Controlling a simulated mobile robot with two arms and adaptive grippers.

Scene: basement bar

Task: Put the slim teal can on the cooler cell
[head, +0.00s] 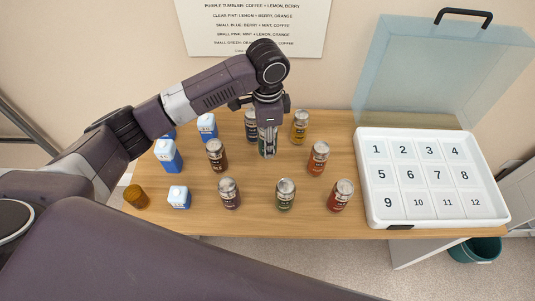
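A slim greenish-teal can (267,148) stands on the wooden table in the back row of cans. My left gripper (268,122) points straight down over it, with its fingers at the can's upper part. The fingers and the arm hide the can's top, and I cannot tell whether they are closed on it. The white cooler (365,190) sits at the right of the table, with numbered cells that all look empty. Its clear blue lid (420,75) stands open behind it. My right gripper is not in view.
A dark blue can (251,127) is close left of the gripper, and a yellow can (299,128) is to its right. Brown (216,155), orange (318,158), green (285,194) and red (340,196) cans stand nearby. Blue-and-white cartons (168,157) are at left.

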